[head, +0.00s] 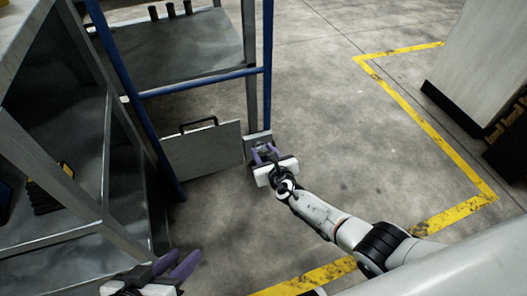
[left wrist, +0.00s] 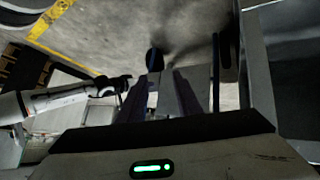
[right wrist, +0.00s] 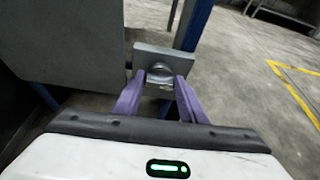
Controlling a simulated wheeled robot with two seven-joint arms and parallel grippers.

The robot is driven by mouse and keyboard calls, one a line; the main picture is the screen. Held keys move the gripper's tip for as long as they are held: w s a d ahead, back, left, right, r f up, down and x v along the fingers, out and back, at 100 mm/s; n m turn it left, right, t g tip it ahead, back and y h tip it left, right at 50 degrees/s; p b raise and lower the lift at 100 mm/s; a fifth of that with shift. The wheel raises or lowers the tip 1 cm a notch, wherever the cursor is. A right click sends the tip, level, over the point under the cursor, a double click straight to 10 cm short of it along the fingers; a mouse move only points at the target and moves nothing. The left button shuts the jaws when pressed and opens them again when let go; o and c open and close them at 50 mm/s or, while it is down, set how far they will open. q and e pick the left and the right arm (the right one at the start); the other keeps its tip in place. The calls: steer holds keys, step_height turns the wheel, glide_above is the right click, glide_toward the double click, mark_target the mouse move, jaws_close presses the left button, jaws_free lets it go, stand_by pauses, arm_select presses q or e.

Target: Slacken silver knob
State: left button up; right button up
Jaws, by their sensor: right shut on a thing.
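The silver knob (right wrist: 159,76) is a round metal piece on a small grey plate (right wrist: 148,56) in the right wrist view. My right gripper (right wrist: 160,84) is shut on it, with one purple finger on each side. In the head view my right gripper (head: 264,153) is at the small plate (head: 257,137) beside the blue post; the knob is mostly hidden there by the fingers. My left gripper (head: 178,264) is at the bottom left, its two purple fingers apart with nothing visible between them. Its fingers also show in the left wrist view (left wrist: 160,95).
A blue frame (head: 200,82) and a metal shelf (head: 170,50) with several black cylinders stand behind. A metal rack (head: 75,200) fills the left. Open floor with yellow lines (head: 420,120) lies right.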

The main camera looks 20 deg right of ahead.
steer(key=shift+a+n+h, duration=0.2)
steer(key=shift+n+h, duration=0.3)
steer(key=shift+n, duration=0.1)
steer(key=shift+a+f+n+h, duration=0.2)
steer(key=shift+n+h, duration=0.2)
steer(key=shift+n, duration=0.3)
steer(key=shift+n+h+b, duration=0.3)
steer(key=shift+n, duration=0.1)
arm_select(q)
steer(key=shift+w+d+r, duration=0.1)
steer(key=shift+d+r, duration=0.15)
arm_select(e)
steer(key=shift+s+n+h, duration=0.1)
steer(key=shift+n+h, duration=0.3)
steer(key=shift+n, duration=0.1)
steer(key=o, duration=1.1)
steer(key=shift+c, duration=0.2)
arm_select(q)
steer(key=shift+r, duration=0.15)
